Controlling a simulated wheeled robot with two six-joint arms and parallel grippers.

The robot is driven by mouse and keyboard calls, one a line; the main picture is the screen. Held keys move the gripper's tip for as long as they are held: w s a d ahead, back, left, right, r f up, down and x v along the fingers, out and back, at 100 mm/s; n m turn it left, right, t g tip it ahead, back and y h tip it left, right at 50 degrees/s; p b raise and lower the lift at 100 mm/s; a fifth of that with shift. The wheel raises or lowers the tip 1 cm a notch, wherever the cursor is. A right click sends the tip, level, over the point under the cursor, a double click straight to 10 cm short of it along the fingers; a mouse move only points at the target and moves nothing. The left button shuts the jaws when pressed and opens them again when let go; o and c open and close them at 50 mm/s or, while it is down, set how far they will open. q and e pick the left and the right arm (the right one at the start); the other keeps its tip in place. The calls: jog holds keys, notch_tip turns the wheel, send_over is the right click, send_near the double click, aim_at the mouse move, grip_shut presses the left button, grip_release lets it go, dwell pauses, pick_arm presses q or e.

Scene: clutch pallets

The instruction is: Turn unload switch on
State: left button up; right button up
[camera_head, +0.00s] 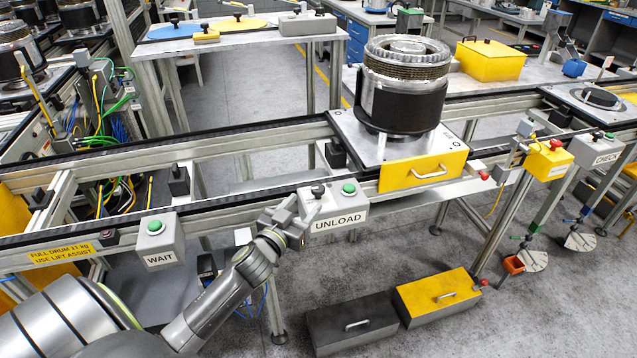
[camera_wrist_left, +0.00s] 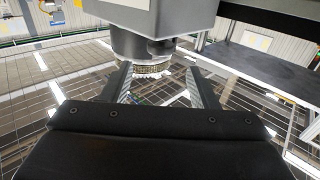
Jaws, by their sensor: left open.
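The unload switch box (camera_head: 338,213) is a grey box with a white UNLOAD label on the front rail of the conveyor. On its top are a small black knob (camera_head: 318,190) and a green button (camera_head: 349,188). My left gripper (camera_head: 297,213) is at the left side of this box, fingers apart and empty. Whether a finger touches the box cannot be told. My right gripper is not in view.
A large clutch drum (camera_head: 404,90) stands on a plate with a yellow front (camera_head: 423,170) to the right of the box. A WAIT switch box (camera_head: 160,242) is to the left. Black (camera_head: 351,322) and yellow (camera_head: 438,296) cases lie on the floor below.

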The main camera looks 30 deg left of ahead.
aim_at(315, 192)
pick_arm(q)
jog(key=w, duration=0.2)
jog(key=w+p, duration=0.1)
jog(key=w, duration=0.5)
jog(key=shift+w+a, duration=0.1)
jog(key=shift+a, duration=0.25)
jog(key=c, duration=0.9)
